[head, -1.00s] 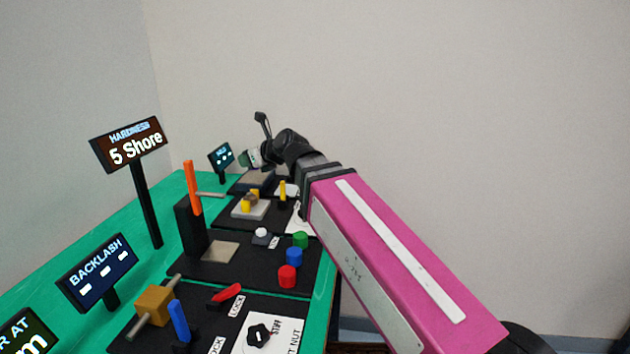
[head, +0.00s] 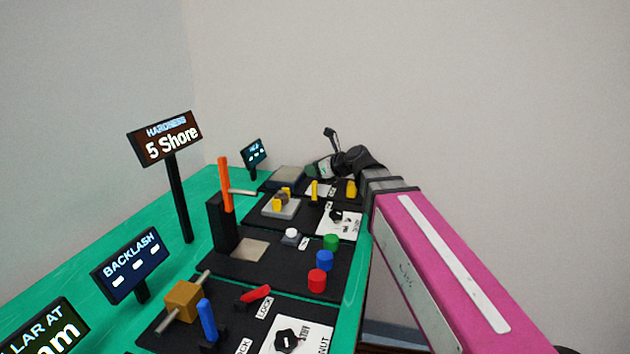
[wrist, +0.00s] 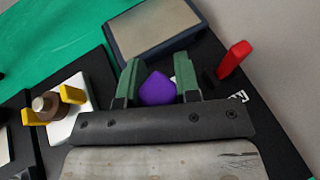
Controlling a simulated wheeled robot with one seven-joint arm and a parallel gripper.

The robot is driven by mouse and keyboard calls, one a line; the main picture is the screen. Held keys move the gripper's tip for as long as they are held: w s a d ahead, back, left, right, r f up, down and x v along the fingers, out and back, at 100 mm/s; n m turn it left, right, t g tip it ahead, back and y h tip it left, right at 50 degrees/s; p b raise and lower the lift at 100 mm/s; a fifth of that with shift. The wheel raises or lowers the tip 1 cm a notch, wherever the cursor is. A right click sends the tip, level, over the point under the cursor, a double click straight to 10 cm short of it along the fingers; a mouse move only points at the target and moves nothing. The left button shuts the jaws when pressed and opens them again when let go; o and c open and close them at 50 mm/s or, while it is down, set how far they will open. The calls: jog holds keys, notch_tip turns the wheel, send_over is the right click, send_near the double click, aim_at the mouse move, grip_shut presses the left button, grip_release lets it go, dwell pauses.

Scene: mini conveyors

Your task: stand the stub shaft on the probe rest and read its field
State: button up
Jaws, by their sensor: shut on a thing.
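My gripper (wrist: 158,72) has green fingers shut on a purple piece (wrist: 158,91) with an angular top, seen between them in the wrist view. It may be the stub shaft; its lower part is hidden by the gripper body. In the head view my gripper (head: 318,169) is at the far end of the bench, and the held piece is too small to make out. A grey pad with a dark frame (wrist: 153,30) lies beyond the fingertips; it also shows in the head view (head: 287,176). I cannot tell which fixture is the probe rest.
A pale block with yellow prongs around a brown round part (wrist: 45,105) is left of my gripper. A red lever (wrist: 234,58) stands to the right. A small far display (head: 253,153) is unreadable. Nearer are an orange post (head: 225,185) and coloured buttons (head: 324,260).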

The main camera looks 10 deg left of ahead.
jog(key=shift+f, duration=1.95)
jog(key=shift+f, duration=0.1)
jog(key=o, duration=1)
jog(key=shift+o, duration=0.2)
